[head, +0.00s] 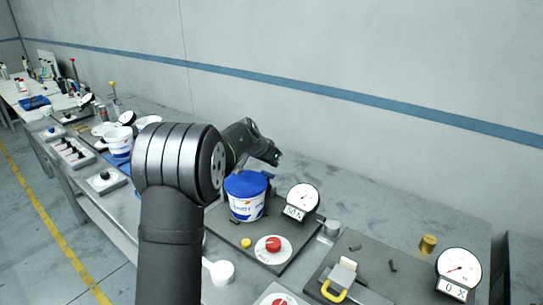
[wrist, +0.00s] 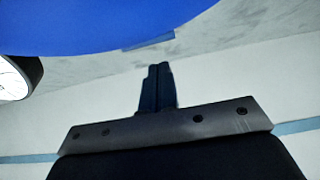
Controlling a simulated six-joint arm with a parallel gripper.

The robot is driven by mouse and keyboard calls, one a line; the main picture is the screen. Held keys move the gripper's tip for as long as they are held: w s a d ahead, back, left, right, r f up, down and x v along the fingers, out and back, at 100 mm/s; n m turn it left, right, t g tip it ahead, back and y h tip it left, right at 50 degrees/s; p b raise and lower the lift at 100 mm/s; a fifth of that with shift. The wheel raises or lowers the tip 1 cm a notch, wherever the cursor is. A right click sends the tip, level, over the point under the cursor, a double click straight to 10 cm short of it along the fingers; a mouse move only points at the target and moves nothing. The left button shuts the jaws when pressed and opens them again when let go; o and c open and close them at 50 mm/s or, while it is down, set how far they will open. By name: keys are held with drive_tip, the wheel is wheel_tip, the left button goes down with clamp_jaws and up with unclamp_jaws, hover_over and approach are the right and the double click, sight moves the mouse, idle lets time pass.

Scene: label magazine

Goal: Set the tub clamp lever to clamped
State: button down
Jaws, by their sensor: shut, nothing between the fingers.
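A white tub (head: 246,206) with a blue lid (head: 247,183) stands upright on a dark base plate (head: 222,222). The lid's underside or edge fills the top of the wrist view (wrist: 100,22). A yellow-handled lever (head: 334,291) sits on another dark plate at the front right; I cannot tell if it is the tub clamp lever or how it is set. My gripper (head: 275,158) is just behind and above the lid, at its right. Its fingers are together and empty in the wrist view (wrist: 158,68).
A dial gauge (head: 303,198) stands right of the tub, with a red knob (head: 273,244) and yellow button (head: 246,243) in front. A second gauge (head: 459,268) and a brass cylinder (head: 428,244) are at right. The wall (head: 350,60) runs behind the bench.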

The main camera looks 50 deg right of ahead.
sight(268, 175)
drive_tip(key=shift+a+f, duration=0.25)
drive_tip(key=shift+a, duration=0.25)
drive_tip(key=shift+a+f, duration=0.2)
drive_tip(key=shift+a, duration=0.3)
drive_tip(key=shift+a+f, duration=0.15)
drive_tip(key=shift+a, duration=0.8)
